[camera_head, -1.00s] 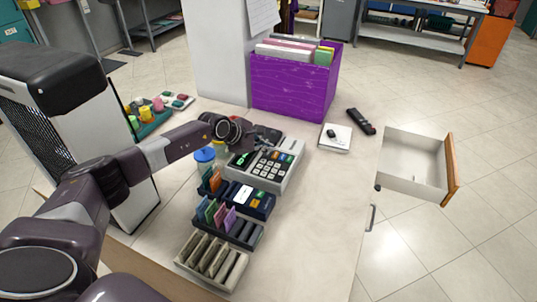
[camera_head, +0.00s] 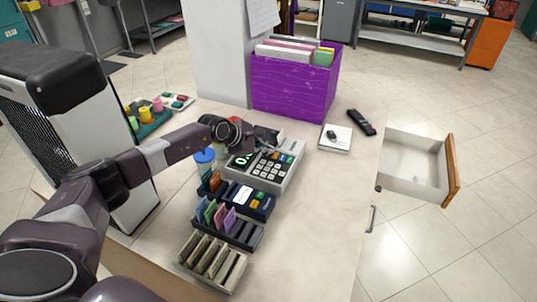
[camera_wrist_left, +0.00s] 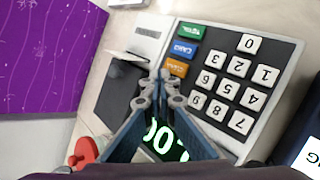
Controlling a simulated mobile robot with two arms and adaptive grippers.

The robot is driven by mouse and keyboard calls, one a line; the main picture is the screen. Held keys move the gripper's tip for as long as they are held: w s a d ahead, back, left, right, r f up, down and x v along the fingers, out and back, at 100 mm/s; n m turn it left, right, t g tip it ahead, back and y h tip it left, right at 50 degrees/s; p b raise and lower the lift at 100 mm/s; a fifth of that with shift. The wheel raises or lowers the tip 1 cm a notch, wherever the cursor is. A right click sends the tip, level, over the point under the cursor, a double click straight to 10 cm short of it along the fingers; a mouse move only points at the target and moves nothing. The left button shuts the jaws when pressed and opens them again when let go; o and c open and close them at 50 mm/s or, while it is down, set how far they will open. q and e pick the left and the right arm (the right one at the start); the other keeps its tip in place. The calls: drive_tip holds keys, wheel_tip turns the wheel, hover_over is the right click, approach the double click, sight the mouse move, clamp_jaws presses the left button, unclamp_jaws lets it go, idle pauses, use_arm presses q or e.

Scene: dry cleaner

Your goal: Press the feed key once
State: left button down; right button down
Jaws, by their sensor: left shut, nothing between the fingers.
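The grey cash register (camera_head: 290,172) stands on the counter, with a lit green display, number keys and green, blue and orange keys. In the left wrist view its keypad (camera_wrist_left: 232,85) shows upside down, with the green key (camera_wrist_left: 190,31), blue key (camera_wrist_left: 182,50) and orange key (camera_wrist_left: 176,68) in a column. I cannot make out a key marked feed. My left gripper (camera_head: 268,138) is over the register's back left part. In the left wrist view the shut, empty fingertips (camera_wrist_left: 165,88) appear beside the orange key, partly covering the display (camera_wrist_left: 165,140). My right gripper is not in view.
A dark card terminal (camera_head: 249,201) and card racks (camera_head: 222,228) stand in front of the register. A purple file box (camera_head: 290,86) is behind it. A red knobbed item (camera_wrist_left: 86,151) is near the gripper. An open drawer (camera_head: 410,185) juts out at right. The counter's right side is mostly clear.

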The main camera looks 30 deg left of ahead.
sight(267, 155)
use_arm(q)
drive_tip(key=shift+r, duration=0.1)
drive_tip(key=shift+r+p, duration=0.5)
drive_tip(key=shift+r, duration=0.15)
drive_tip(key=shift+r, duration=0.1)
drive_tip(key=shift+r+p, duration=1.7)
drive_tip(key=shift+r, duration=0.8)
drive_tip(key=shift+f, duration=0.1)
